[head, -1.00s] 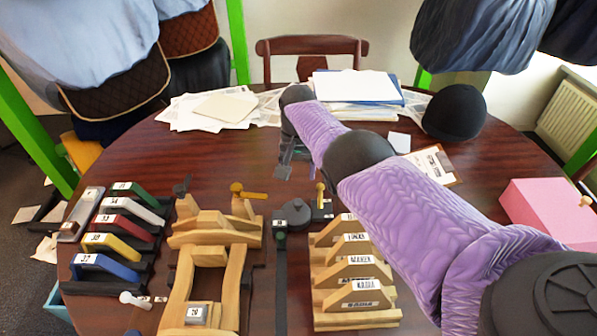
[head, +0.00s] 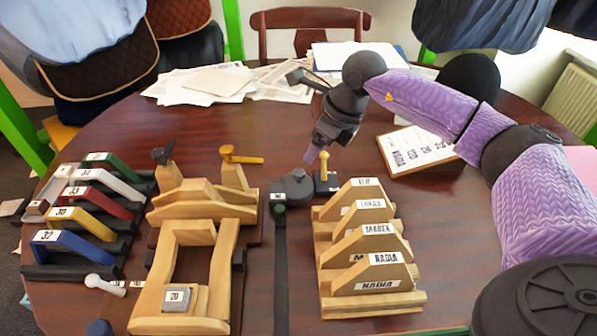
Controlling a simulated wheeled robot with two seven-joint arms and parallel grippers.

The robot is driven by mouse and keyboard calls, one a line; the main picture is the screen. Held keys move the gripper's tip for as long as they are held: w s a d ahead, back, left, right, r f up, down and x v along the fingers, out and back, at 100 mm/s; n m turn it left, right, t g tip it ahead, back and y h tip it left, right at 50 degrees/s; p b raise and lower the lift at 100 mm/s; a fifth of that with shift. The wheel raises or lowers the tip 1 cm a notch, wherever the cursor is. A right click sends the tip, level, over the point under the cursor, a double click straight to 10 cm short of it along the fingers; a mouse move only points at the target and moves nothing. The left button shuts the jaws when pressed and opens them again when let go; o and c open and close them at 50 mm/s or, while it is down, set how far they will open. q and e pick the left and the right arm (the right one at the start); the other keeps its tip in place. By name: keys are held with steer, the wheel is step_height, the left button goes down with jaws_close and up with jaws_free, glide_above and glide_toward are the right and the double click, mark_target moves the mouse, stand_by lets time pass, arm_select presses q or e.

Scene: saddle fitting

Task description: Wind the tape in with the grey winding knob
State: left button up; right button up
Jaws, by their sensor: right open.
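A dark grey round tape case (head: 292,192) stands on the table right of the wooden frame. A long dark tape (head: 281,275) runs from it toward the near edge, with a green spot near the case. The grey winding knob seems to be the small piece on top of the case (head: 298,174); its shape is hard to make out. A yellow-topped post (head: 324,163) stands at the case's right side. My right gripper (head: 316,150) is open, tilted downward, just above and behind the case and near the yellow-topped post. No contact is clear. My left gripper is out of view.
A wooden saddle-shaped frame (head: 190,236) stands to the left, with a rack of coloured numbered pieces (head: 82,225) beyond it. A wooden stand with labelled plates (head: 368,250) is close on the right. Papers (head: 210,82) and a clipboard (head: 415,150) lie farther back.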

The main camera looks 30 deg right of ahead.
mark_target(300, 172)
steer(key=b+x, duration=0.3)
steer(key=x, duration=0.5)
steer(key=shift+a, duration=0.1)
steer(key=shift+w+a+f, duration=0.1)
steer(key=shift+w+f, duration=0.15)
steer(key=shift+f, duration=0.2)
